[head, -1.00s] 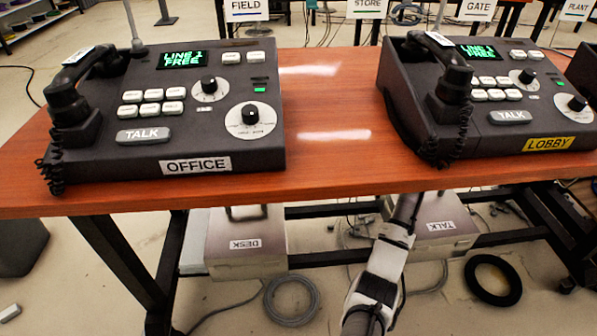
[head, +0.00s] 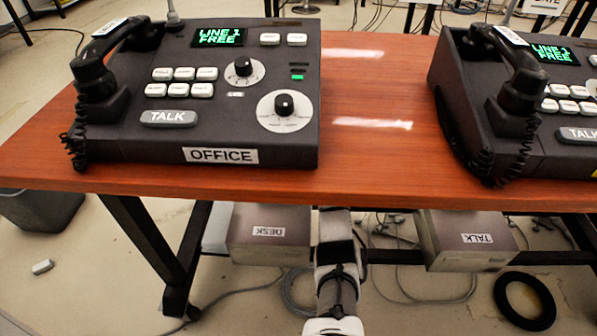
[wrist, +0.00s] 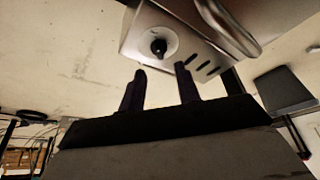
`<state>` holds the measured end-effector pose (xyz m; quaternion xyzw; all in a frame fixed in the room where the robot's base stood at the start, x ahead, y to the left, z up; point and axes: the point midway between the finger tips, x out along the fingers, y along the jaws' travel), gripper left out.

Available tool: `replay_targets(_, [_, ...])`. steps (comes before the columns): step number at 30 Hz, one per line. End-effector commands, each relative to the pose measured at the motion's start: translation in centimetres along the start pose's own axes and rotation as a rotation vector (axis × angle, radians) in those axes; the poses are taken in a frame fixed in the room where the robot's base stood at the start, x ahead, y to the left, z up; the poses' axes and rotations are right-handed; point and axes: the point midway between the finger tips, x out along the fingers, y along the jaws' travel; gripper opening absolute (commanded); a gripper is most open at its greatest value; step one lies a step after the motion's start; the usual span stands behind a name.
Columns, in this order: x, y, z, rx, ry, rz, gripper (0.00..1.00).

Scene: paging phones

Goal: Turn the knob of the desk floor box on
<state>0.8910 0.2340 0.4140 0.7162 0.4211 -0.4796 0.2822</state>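The desk floor box (head: 245,230), a grey metal box labelled DESK, sits on the floor under the table in the head view. Its knob does not show there. In the wrist view, a metal box (wrist: 190,12) has a black knob (wrist: 158,46) on a round white dial; no label shows. My gripper (wrist: 160,70) is open, its two dark fingertips apart and empty, with the knob beyond the gap between them. They look apart from the knob. The knob's setting is too small to read. In the head view my gripper is hidden, with my arm reaching under the table.
A second box (head: 440,250) labelled TALK is right of my arm. The wooden tabletop (head: 375,150) above carries the OFFICE phone (head: 215,120) and another phone (head: 470,110). A black table leg (head: 150,245) stands left of the desk box. A black ring (head: 525,300) lies at right.

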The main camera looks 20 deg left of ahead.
Motion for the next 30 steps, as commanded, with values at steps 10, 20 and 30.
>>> replay_targets(10, [5.7,0.0,0.0,0.001,0.001,-0.001,0.33])
replay_targets(20, [6.3,0.0,0.0,0.001,0.002,0.0,0.33])
replay_targets(30, [6.3,0.0,0.0,0.001,0.002,0.0,0.0])
